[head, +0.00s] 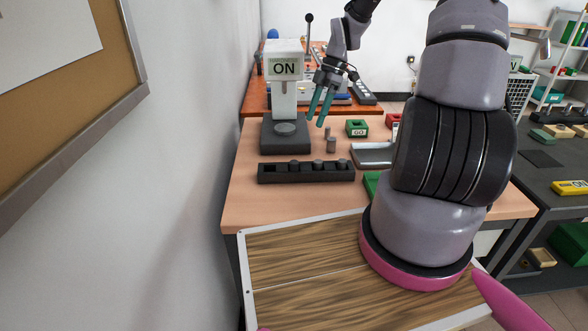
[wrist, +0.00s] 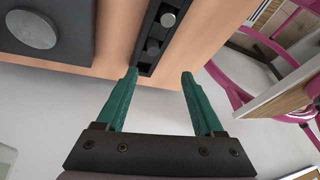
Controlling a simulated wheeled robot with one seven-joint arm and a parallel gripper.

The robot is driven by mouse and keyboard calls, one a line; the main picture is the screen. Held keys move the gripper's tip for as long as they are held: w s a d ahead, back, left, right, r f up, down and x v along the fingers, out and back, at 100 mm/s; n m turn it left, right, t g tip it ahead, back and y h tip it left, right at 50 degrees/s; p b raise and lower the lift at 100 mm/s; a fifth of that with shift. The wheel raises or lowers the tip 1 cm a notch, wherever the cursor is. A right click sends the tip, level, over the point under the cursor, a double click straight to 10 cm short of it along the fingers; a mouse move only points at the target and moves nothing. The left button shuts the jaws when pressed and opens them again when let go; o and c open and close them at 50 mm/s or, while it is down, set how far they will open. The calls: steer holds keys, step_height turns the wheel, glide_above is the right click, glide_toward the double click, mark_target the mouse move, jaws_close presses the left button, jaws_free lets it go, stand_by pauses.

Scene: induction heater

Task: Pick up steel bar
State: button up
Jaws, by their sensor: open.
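My gripper (head: 316,121) has green fingers, is open and empty, and hangs above the table near the standing bars. In the wrist view, the gripper (wrist: 160,73) has its fingertips spread below the near end of the rack (wrist: 143,48).
A green GO box (head: 357,128) and a grey tray (head: 372,156) are to the right. Bare table (head: 260,198) lies in front.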

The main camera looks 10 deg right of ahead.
mark_target(294, 161)
steer(key=a+f+n, duration=0.1)
steer(key=a+f, duration=0.1)
steer(key=f, duration=0.2)
steer(key=a+f+n+y, duration=0.1)
steer(key=a+f, duration=0.1)
steer(key=f, duration=0.3)
steer(key=s+a+f+n, duration=0.1)
steer(key=a+f, duration=0.1)
steer(key=f, duration=0.2)
steer(key=shift+a+f+y, duration=0.1)
steer(key=shift+f+y, duration=0.05)
steer(key=shift+y, duration=0.25)
jaws_close()
